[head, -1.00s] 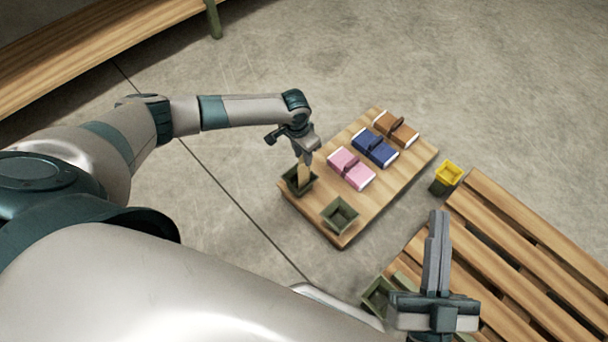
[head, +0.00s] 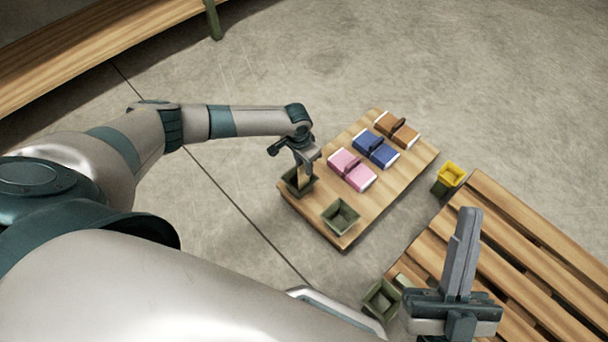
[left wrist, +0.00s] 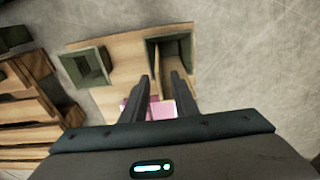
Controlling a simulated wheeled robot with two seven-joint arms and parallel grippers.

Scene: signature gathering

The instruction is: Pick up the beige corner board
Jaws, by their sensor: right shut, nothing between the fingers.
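The beige corner board (head: 300,176) stands in a dark green bin at the left corner of the low wooden table (head: 362,213). In the left wrist view a beige face (left wrist: 178,52) shows inside that bin (left wrist: 152,56). My left gripper (head: 309,163) is just above the bin and partly hides the board. My right gripper (head: 465,225) is shut and empty, over the slatted wooden pallet at lower right.
Pink (head: 351,169), blue (head: 375,149) and brown (head: 397,130) book-like items lie along the table. An empty green bin (head: 341,216) stands at its front corner. A yellow-topped bin (head: 450,177) is beside the pallet (head: 520,235). Another green bin (head: 382,300) is near my right gripper.

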